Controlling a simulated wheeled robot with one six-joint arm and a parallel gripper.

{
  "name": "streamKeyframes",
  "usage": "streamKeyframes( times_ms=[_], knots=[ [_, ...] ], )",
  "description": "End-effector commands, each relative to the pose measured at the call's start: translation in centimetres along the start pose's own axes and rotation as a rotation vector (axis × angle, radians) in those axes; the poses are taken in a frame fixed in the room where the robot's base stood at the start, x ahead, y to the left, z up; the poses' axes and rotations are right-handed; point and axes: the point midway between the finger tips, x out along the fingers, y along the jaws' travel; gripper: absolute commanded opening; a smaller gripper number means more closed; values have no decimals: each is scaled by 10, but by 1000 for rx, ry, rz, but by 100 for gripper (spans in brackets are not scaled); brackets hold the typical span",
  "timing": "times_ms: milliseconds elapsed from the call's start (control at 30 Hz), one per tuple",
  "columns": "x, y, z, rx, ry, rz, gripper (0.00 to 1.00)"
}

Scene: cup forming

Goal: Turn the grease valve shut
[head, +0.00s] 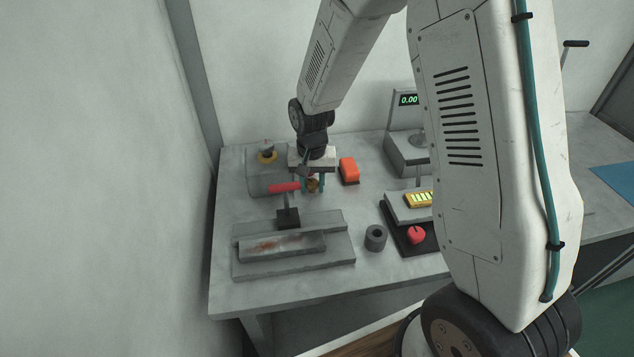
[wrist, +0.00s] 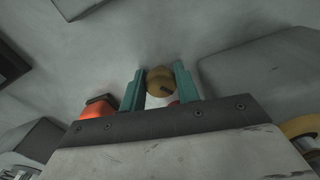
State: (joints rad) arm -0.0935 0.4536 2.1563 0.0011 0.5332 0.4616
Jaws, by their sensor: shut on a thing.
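The grease valve, as far as I can tell, is the small round brass piece (head: 313,185) at the left of the grey table, with a red handle (head: 284,187) just left of it. Whether handle and brass join is hidden. My gripper (head: 313,181) points down from above, and its teal fingers are closed on the brass piece. In the wrist view the brass piece (wrist: 159,81) sits between the fingertips (wrist: 160,84), its round face with a dark slot visible. A bit of red shows beside it.
A black post (head: 288,217) stands under the handle, behind a stained grey block (head: 281,246). An orange box (head: 348,169) lies close right of my gripper. A grey box with a yellow-ringed button (head: 267,157) is behind left. A dark ring (head: 375,238) stands in front right.

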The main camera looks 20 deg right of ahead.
Motion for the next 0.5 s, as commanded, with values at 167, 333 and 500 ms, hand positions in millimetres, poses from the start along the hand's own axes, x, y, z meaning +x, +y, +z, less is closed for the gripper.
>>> streamKeyframes(
  times_ms=[167,333,500],
  knots=[
    [-3,-1,-5,167,11,-6,9],
    [-3,0,-5,319,10,-6,9],
    [-2,0,-4,445,9,-6,9]
  ],
)
